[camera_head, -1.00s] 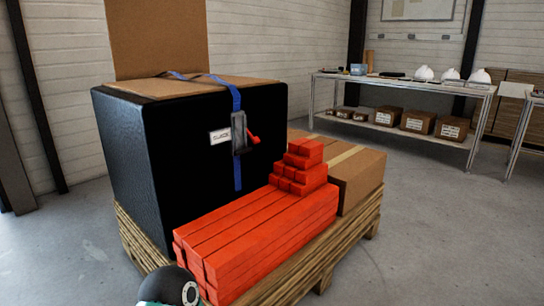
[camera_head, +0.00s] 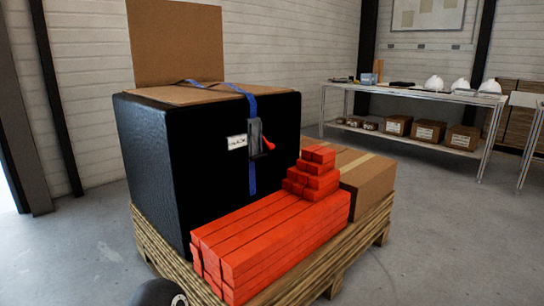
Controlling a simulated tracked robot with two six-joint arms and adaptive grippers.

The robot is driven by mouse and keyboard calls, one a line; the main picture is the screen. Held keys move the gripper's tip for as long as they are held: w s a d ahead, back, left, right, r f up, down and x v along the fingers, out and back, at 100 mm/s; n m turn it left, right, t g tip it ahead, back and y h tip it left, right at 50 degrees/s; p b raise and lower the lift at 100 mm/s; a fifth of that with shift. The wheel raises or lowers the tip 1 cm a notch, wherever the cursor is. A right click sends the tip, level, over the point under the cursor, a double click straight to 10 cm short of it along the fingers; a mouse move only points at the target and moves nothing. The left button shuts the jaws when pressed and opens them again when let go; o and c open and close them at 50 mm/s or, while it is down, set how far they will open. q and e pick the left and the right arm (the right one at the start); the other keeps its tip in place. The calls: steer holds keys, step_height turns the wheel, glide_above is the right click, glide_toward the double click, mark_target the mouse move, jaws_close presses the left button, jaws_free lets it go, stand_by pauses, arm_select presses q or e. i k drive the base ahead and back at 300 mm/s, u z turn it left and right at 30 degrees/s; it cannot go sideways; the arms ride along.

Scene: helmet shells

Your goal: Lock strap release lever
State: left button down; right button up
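The strap release lever (camera_head: 269,146) is a small red handle on the right side of a dark grey buckle (camera_head: 255,138). The buckle sits on a blue strap (camera_head: 252,181) that runs over the top and down the front of a large black box (camera_head: 195,160). A white label (camera_head: 237,141) is just left of the buckle. Neither gripper shows in the head view. Only a dark rounded part of my own arm shows at the bottom edge, well below the lever.
Orange-red bars (camera_head: 270,240) and a small stack of red blocks (camera_head: 312,172) lie in front of the box on a wooden pallet (camera_head: 170,248). A cardboard box (camera_head: 366,185) stands behind them. A workbench (camera_head: 420,92) with white helmets is at back right. Grey floor is clear around the pallet.

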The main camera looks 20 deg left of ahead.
mark_target(270, 145)
steer(key=u, duration=0.05)
steer(key=i, duration=0.9)
steer(key=z, duration=0.1)
